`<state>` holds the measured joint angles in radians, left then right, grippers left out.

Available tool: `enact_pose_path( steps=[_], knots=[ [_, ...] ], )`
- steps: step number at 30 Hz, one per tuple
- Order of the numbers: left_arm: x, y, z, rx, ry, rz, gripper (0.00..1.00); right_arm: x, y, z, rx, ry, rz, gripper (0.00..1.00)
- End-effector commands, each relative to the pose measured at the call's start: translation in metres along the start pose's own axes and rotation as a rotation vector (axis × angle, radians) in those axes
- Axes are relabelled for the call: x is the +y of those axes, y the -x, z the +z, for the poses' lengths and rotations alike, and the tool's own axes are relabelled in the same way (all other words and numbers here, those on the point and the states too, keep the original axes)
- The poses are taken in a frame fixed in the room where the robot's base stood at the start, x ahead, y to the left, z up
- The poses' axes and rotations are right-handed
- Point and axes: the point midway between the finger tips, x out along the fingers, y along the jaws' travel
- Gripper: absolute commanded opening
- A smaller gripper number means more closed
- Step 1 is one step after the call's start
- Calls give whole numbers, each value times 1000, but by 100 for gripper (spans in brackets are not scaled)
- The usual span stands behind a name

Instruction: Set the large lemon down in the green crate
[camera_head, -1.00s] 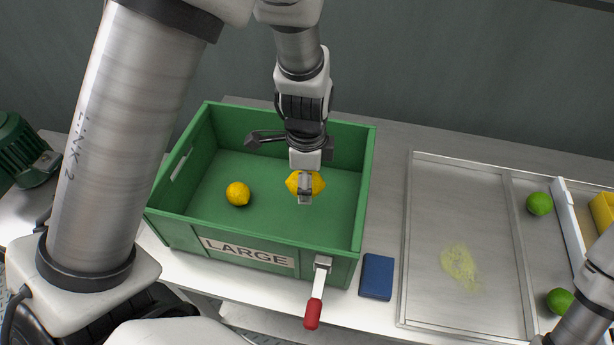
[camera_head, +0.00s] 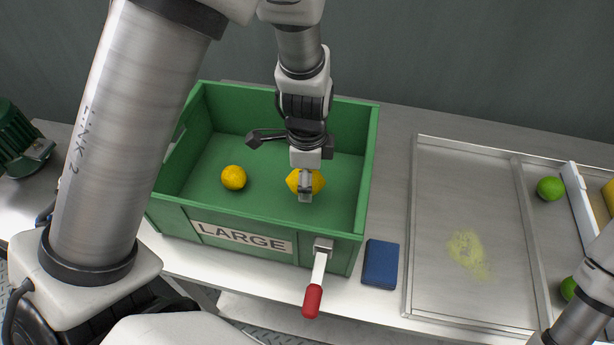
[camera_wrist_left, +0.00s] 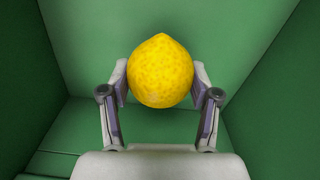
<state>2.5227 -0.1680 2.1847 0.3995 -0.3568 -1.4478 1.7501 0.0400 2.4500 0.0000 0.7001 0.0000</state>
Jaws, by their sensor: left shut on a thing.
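The large lemon (camera_head: 316,182) is yellow and shows in the head view partly behind my left gripper (camera_head: 305,190). In the left wrist view the lemon (camera_wrist_left: 161,71) sits between the two fingers of my left gripper (camera_wrist_left: 161,88), which is shut on it. The green crate (camera_head: 345,231) has a "LARGE" label on its front wall, and its walls surround the lemon in the wrist view. I cannot tell whether the lemon touches the crate floor. My right gripper is not in view; only part of my right arm shows at the lower right.
A blue block (camera_head: 380,264) lies right of the crate. A metal tray (camera_head: 411,250) with yellow residue and a lime (camera_head: 550,188) are farther right.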

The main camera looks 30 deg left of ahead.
Motion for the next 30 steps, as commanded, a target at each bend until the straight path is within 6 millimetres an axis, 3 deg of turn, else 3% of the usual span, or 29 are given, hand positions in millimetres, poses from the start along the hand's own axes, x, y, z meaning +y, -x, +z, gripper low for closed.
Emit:
enact_pose_path(
  steps=[29,30],
  knots=[
    [0,-31,0,0,0,0,23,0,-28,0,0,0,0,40],
    [0,-30,0,0,0,0,69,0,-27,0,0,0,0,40]
  ],
)
